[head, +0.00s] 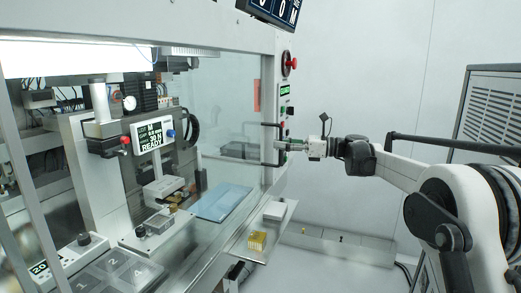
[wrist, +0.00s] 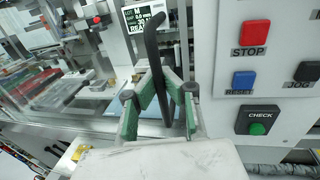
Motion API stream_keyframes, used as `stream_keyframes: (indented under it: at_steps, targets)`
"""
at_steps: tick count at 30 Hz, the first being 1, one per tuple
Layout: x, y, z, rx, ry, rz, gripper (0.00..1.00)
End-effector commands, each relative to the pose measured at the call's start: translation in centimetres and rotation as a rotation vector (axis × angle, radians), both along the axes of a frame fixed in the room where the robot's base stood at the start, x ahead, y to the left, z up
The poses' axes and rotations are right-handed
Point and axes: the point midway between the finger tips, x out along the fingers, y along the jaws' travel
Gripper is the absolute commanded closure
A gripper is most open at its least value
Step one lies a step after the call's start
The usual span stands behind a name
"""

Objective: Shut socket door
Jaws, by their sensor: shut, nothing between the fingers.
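The clear door panel (head: 225,120) spans the front of the test handler, with a black bar handle (head: 264,146) at its right edge. I cannot tell whether the panel is fully shut. My gripper (head: 284,146) is at the handle, reaching in from the right. In the wrist view the dark handle (wrist: 152,40) stands upright in front of my gripper (wrist: 160,82), overlapping its green-padded fingers. The fingers lean together towards their tips and are shut, with nothing held. Whether they touch the handle is unclear. The socket (head: 160,222) appears inside, behind the panel.
A control panel with a red STOP button (wrist: 255,33), a blue button (wrist: 245,78) and a green CHECK button (wrist: 257,128) is right of the handle. A screen (head: 152,134) inside reads READY. A shelf with a yellow block (head: 257,240) juts out below.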

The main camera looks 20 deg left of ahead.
Motion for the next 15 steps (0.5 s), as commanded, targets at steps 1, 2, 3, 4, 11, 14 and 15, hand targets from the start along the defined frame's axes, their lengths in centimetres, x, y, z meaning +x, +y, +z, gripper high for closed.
stream_keyframes:
  at_steps: [1, 2, 3, 4, 11, 14, 15]
  targets:
    - [0.9, -0.6, 0.0, 0.000, 0.000, -0.009, 1.00]
    - [1.2, -0.9, 0.0, 0.000, 0.000, -0.012, 1.00]
    - [1.7, -1.3, 0.0, 0.000, 0.000, -0.016, 1.00]
    - [1.9, -1.5, 0.0, 0.000, 0.000, -0.018, 1.00]
    - [1.9, -1.4, 0.0, 0.000, 0.000, -0.017, 0.93]
    - [1.9, -1.4, 0.0, 0.000, 0.000, -0.017, 0.80]
    - [1.9, -1.4, 0.0, 0.000, 0.000, -0.017, 0.74]
